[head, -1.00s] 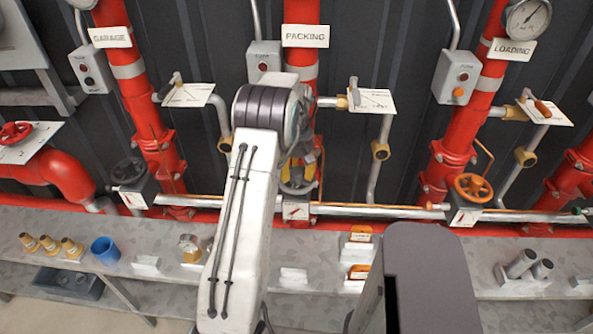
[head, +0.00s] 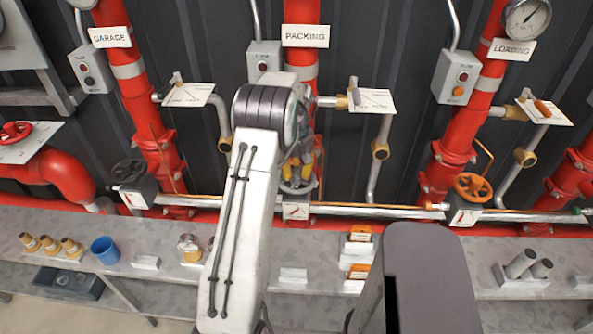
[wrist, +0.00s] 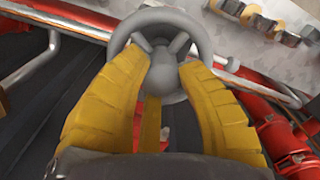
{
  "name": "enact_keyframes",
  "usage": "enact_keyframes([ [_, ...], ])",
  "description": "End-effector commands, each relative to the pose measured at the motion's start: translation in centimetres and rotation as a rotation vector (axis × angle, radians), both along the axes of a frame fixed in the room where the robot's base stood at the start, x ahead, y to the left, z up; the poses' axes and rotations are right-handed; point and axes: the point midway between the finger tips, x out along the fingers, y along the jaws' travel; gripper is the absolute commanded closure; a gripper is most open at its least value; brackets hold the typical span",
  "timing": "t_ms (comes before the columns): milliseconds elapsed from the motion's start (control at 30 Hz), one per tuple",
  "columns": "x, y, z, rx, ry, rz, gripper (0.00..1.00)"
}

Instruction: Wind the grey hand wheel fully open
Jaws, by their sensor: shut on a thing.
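The grey hand wheel (wrist: 160,28) has a round rim, spokes and a rounded hub, and shows large in the wrist view. In the head view a small part of the wheel (head: 299,188) shows low on the red PACKING pipe, partly hidden by my arm. My gripper (wrist: 179,72) has yellow ribbed fingers. They are shut on the wheel, one on each side of the hub, with their tips by the spokes. In the head view the yellow fingers (head: 297,173) are partly covered by my arm. A white indicator plate with a red mark (head: 296,211) sits just below the wheel.
An orange hand wheel (head: 473,187) is on the LOADING pipe and a dark one (head: 128,170) is by the GARAGE pipe. Small valve levers and pipes flank the arm. A grey bench (head: 120,262) below holds a blue cup (head: 105,250), brass fittings and a jar (head: 189,248).

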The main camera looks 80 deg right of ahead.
Motion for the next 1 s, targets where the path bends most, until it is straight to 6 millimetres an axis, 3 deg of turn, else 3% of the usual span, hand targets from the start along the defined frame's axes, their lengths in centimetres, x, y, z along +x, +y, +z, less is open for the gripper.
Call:
enact_keyframes([
  [233, 0.00, 0.01, -0.15, 0.001, 0.000, 0.060, 1.00],
  [700, 0.02, 0.05, -0.24, 0.002, 0.000, 0.588, 1.00],
  [1000, 0.03, 0.09, -0.29, 0.003, 0.000, 0.703, 1.00],
])
